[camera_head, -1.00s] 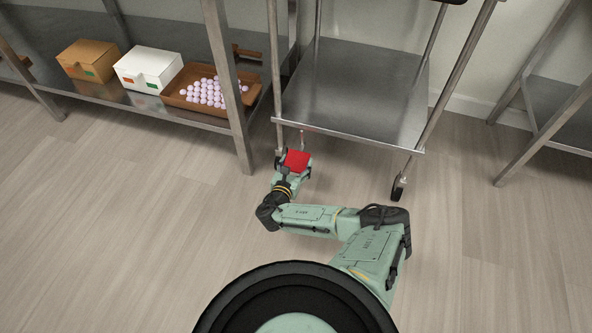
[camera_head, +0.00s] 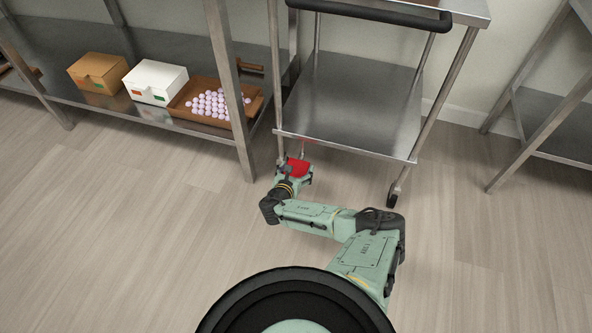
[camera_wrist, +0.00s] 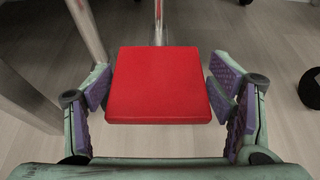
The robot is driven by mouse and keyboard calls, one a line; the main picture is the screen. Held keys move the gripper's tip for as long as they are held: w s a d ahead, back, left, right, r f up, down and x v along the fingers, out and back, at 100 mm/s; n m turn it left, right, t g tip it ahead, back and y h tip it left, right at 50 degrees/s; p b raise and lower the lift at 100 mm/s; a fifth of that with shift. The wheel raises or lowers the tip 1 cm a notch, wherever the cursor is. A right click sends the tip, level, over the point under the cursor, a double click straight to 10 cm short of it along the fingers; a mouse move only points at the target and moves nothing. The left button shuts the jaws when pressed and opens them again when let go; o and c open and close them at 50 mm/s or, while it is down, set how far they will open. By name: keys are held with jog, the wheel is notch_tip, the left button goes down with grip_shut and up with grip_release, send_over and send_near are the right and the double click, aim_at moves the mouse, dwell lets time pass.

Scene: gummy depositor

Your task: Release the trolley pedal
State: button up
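The red trolley pedal (camera_head: 298,168) is low at the trolley's left leg, close to the floor. In the wrist view the pedal (camera_wrist: 160,85) is a flat red square filling the middle. My gripper (camera_head: 294,173) is at the pedal and partly covers it in the head view. In the wrist view its purple-padded fingers (camera_wrist: 160,95) are spread wide, one on each side of the pedal. They lie close to its side edges; I cannot tell if they touch. The trolley (camera_head: 350,105) stands upright with a lower metal shelf and a black handle (camera_head: 370,12).
A metal rack leg (camera_head: 233,110) stands just left of my gripper. Its shelf holds a brown box (camera_head: 97,72), a white box (camera_head: 155,82) and a tray (camera_head: 254,106) of pale balls. The trolley's right caster (camera_head: 393,196) is on the floor. Open floor lies in front.

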jog(key=shift+o, duration=0.9)
jog(key=shift+f, duration=0.1)
jog(key=shift+s+a, duration=0.1)
jog(key=shift+s, duration=0.15)
jog(key=v, duration=1.1)
jog(key=shift+s+r, duration=0.25)
jog(key=shift+a, duration=0.15)
